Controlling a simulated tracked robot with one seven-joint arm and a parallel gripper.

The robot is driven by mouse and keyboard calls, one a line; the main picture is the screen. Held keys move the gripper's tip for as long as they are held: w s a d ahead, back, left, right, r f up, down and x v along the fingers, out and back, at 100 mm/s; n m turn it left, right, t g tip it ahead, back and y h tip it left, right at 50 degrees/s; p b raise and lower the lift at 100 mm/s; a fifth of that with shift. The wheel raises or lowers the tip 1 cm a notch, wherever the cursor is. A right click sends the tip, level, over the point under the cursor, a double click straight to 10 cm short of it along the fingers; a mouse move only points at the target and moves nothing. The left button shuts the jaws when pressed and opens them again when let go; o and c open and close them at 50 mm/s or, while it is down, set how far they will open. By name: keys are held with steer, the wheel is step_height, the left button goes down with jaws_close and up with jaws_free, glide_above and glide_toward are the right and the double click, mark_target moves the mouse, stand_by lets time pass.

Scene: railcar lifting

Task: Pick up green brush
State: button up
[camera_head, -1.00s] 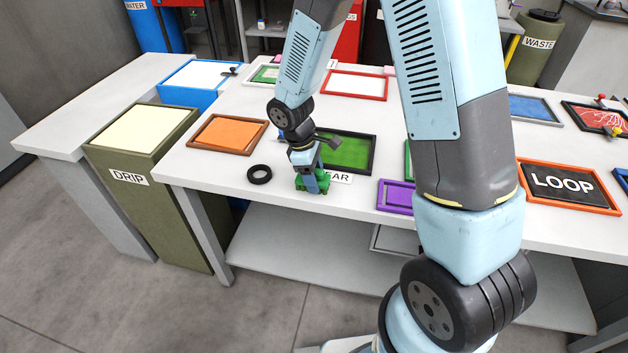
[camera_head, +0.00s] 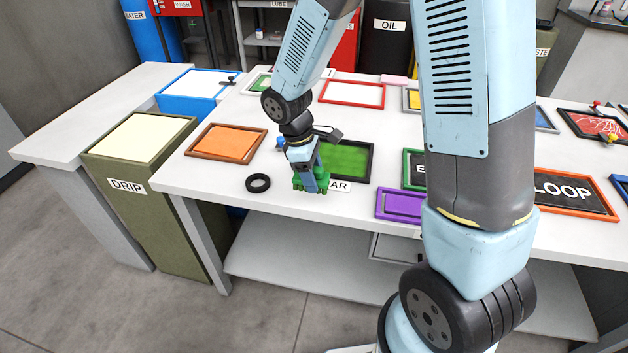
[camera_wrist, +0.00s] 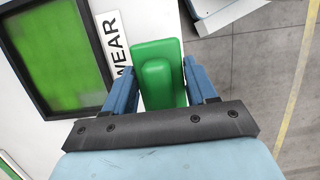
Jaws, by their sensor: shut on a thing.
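The green brush (camera_head: 301,184) is at the front edge of the white table, left of the WEAR label. It also shows in the wrist view (camera_wrist: 158,52), with its green block between my two blue fingers. My gripper (camera_head: 313,181) points down and is shut on the brush; it also shows in the wrist view (camera_wrist: 161,88). The fingers partly cover the brush in the head view. I cannot tell whether the brush touches the table.
A green framed panel (camera_head: 348,160) is just behind right, and a purple frame (camera_head: 400,205) is to the right. An orange framed tray (camera_head: 227,143) and the DRIP bin (camera_head: 127,186) are at left.

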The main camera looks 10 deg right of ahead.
mark_target(315, 173)
steer(key=s+r, duration=0.4)
steer(key=shift+s+r, duration=0.1)
steer(key=s+r, duration=0.3)
steer(key=s, duration=0.4)
steer(key=shift+s+a, duration=0.2)
steer(key=shift+s, duration=0.05)
steer(key=shift+s+r, duration=0.15)
steer(key=c, duration=0.3)
steer(key=o, duration=0.9)
steer(key=c, duration=0.5)
steer(key=shift+o, duration=0.2)
